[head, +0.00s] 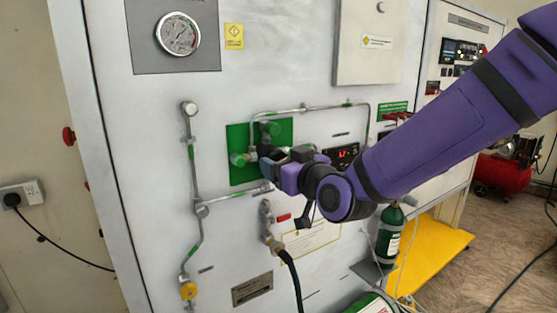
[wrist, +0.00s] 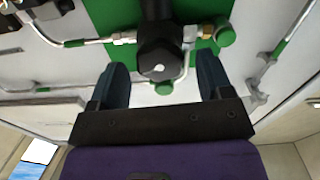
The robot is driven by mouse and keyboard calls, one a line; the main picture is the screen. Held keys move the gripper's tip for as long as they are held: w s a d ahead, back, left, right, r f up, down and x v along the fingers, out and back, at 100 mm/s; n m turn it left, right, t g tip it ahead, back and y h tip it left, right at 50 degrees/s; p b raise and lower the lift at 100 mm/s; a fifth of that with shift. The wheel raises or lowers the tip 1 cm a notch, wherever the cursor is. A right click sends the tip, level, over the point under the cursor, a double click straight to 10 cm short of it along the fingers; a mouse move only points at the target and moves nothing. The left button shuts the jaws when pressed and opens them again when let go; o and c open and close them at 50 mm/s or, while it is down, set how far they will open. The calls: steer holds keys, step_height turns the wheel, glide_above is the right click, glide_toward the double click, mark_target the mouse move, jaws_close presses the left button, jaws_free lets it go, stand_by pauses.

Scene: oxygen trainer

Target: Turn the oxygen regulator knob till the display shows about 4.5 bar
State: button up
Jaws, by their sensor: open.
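The black regulator knob (wrist: 160,55) shows in the wrist view in front of a green panel (wrist: 100,14), with a small white mark on its end face. My gripper (wrist: 160,74) is open, one finger on each side of the knob's end, with a visible gap on both sides. In the head view my gripper (head: 272,164) is at the green panel (head: 240,137) and hides most of the knob. The display (head: 343,156) is just right of my gripper, lit with red digits too small to read surely; my wrist partly covers its surroundings.
A round gauge (head: 180,35) sits at the upper left of the white cabinet. Metal pipes (head: 194,160) run around the green panel. A black hose (head: 291,275) hangs below. A green cylinder (head: 389,235) stands at the lower right by a yellow platform (head: 430,255).

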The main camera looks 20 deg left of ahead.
steer(key=shift+x, duration=1.05)
steer(key=c, duration=0.9)
steer(key=shift+m, duration=0.3)
steer(key=m, duration=0.6)
steer(key=shift+d+m, duration=0.1)
steer(key=shift+m, duration=0.2)
steer(key=m, duration=0.6)
steer(key=shift+f, duration=0.15)
steer(key=shift+m, duration=0.3)
